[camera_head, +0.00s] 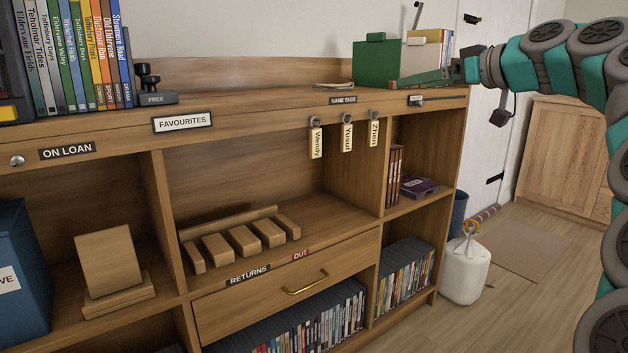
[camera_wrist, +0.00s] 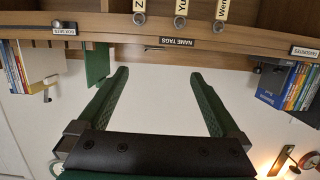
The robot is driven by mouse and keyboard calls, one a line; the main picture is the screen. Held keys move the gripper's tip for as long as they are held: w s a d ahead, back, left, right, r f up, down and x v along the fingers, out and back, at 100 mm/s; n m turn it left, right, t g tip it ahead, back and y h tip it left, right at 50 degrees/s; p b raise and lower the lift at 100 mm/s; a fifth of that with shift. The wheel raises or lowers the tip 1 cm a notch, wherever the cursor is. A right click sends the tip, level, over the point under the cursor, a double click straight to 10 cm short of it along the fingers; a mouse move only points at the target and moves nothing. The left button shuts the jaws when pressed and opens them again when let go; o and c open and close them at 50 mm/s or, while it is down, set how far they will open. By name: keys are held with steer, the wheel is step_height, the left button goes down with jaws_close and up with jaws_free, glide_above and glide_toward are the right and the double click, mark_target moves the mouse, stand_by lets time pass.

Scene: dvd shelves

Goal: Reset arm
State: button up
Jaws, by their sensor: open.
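My gripper (camera_head: 408,80) is at the right end of the shelf unit's top, at the end of my teal and grey arm coming in from the right. In the wrist view, which looks upside down, my gripper (camera_wrist: 160,74) has two green fingers spread wide with nothing between them. The fingers point toward the shelf's top edge and the NAME TAGS label (camera_wrist: 177,42). The shelf unit (camera_head: 270,97) stands in front of me.
A green box (camera_head: 377,62) stands close behind my gripper. Name tags hang on hooks, including Wendy (camera_head: 316,143). Books (camera_head: 88,55) stand at the top left. A white weight-like bag (camera_head: 465,272) sits on the floor; open floor (camera_head: 480,320) lies right of the shelves.

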steer(key=s+a+f+m+g+h+p, duration=0.15)
steer(key=s+a+f+g, duration=0.25)
steer(key=s+a+f, duration=0.45)
steer(key=s+a+f+m+g+h+p, duration=0.15)
steer(key=s+a+f+g, duration=0.25)
steer(key=s+a+f, duration=0.45)
steer(key=s+d+f+m+g+h+p, duration=0.2)
steer(key=s+d+f, duration=0.3)
steer(key=s+f, duration=0.6)
steer(key=s+d+f+m+g+h+p, duration=0.2)
steer(key=s+d+f+g+h, duration=0.2)
steer(key=s+f, duration=0.7)
steer(key=s+d, duration=0.1)
steer(key=s, duration=0.3)
steer(key=shift+s+f, duration=0.25)
steer(key=shift+s, duration=0.05)
